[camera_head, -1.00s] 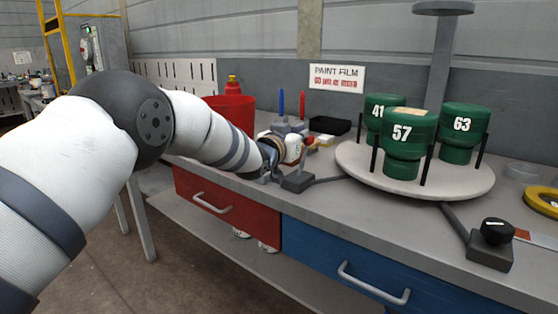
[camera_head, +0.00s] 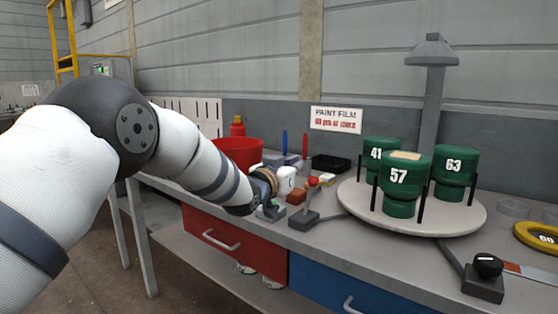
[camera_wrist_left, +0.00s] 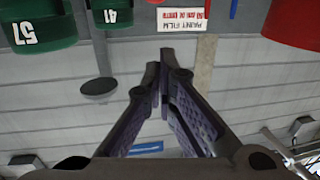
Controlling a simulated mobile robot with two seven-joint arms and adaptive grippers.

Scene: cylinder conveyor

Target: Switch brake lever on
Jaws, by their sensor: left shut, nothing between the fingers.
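The brake lever (camera_head: 313,181) looks like a short stick with a red knob on a grey base (camera_head: 304,220), near the front edge of the bench. The stick stands close to upright. That view appears upside down and does not show the lever. My right gripper is not in view.
A white turntable (camera_head: 460,222) carries green numbered containers (camera_head: 397,185) to the right. A black dial on a box (camera_head: 484,287) sits at the front right.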

